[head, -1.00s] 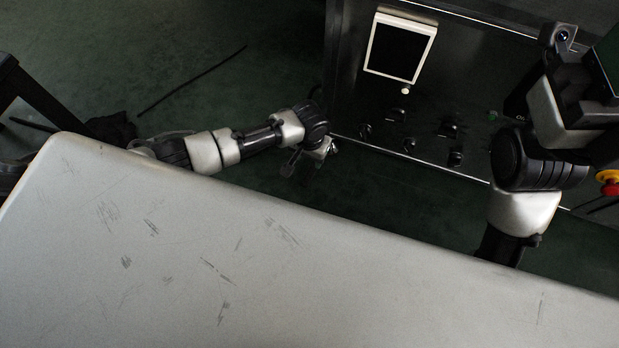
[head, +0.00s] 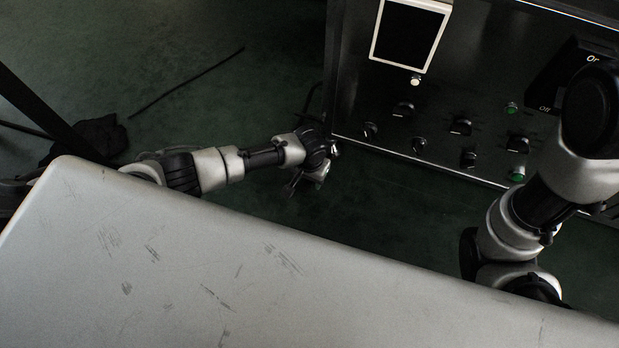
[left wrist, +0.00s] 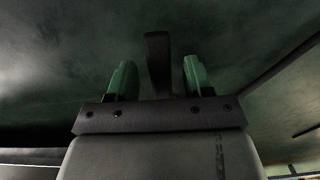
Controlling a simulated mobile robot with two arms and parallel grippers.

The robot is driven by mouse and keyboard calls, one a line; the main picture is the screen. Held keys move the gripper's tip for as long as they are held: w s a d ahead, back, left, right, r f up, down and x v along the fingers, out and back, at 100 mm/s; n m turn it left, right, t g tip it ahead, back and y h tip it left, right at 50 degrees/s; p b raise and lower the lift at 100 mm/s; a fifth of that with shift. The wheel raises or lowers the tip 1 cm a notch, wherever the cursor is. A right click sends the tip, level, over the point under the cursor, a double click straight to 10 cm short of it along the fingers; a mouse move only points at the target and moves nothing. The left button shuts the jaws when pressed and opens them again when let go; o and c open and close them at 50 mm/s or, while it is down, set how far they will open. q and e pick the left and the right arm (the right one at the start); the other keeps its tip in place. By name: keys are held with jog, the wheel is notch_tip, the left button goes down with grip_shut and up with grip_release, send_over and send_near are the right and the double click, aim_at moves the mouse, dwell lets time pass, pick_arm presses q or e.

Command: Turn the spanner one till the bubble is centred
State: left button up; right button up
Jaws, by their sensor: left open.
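My left gripper (head: 308,180) hangs low near the bottom left corner of the dark cabinet, above the green floor. In the left wrist view the left gripper (left wrist: 158,75) is open, with its two green fingers apart. A dark upright bar (left wrist: 158,62) shows between the fingers, bent at its top. I cannot tell whether it is the spanner, nor whether a finger touches it. I cannot make out a bubble level in either view. My right arm shows at the right; its gripper is not in view.
The dark cabinet (head: 480,75) fills the upper right. Its front has a white-framed screen (head: 410,35), several black knobs (head: 461,126), green buttons (head: 517,174) and a switch marked Off (head: 560,85). A dark rod (head: 185,80) lies on the open floor at the left.

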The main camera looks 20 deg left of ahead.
pick_arm(q)
grip_shut()
dwell(0.3)
